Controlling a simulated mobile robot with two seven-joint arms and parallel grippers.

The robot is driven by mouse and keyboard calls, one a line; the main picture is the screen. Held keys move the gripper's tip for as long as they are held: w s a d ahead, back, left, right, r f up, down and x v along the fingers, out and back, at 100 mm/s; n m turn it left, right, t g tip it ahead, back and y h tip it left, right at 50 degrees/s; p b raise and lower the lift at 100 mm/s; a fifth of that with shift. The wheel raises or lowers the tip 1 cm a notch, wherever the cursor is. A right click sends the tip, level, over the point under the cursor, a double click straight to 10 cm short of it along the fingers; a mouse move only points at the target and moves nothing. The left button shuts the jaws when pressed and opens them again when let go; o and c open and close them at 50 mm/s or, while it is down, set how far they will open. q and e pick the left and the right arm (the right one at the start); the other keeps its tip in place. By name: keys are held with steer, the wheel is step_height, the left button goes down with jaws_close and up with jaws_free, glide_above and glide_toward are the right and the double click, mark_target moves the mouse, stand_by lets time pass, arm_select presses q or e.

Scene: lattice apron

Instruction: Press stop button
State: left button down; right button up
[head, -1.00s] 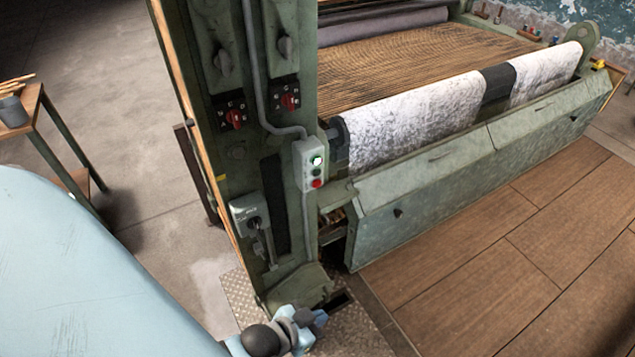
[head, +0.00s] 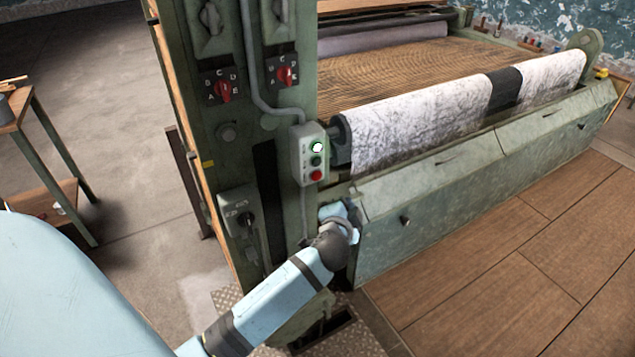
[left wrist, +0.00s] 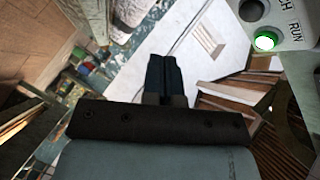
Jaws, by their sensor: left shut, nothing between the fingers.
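A pale control box (head: 303,155) is mounted on the green machine post in the head view. In the left wrist view my left gripper (left wrist: 164,62) is shut and empty. The box (left wrist: 290,22) is at upper right there, apart from the fingers, with its lit green button (left wrist: 265,41) and "RUN" lettering; the red button is not visible.
The green post (head: 275,190) carries red rotary switches (head: 223,90) and a lower switch box (head: 240,217). A long machine trough (head: 470,190) and white fabric roll (head: 430,122) lie to the right. A wooden floor (head: 500,265) is clear in front.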

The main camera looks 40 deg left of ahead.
mark_target(317, 176)
arm_select(q)
steer(key=w+a, duration=0.3)
steer(key=a, duration=0.5)
steer(key=shift+w+p, duration=0.15)
steer(key=shift+p, duration=0.15)
steer(key=shift+a, duration=0.15)
stand_by(1.9)
steer(key=shift+w+a, duration=0.15)
steer(key=shift+a, duration=0.15)
steer(key=shift+w+a+p, duration=0.2)
steer(key=shift+a+p, duration=0.1)
steer(key=shift+a, duration=0.15)
stand_by(0.9)
steer(key=shift+d, duration=0.1)
steer(key=shift+s+d, duration=0.35)
steer(key=shift+d, duration=0.4)
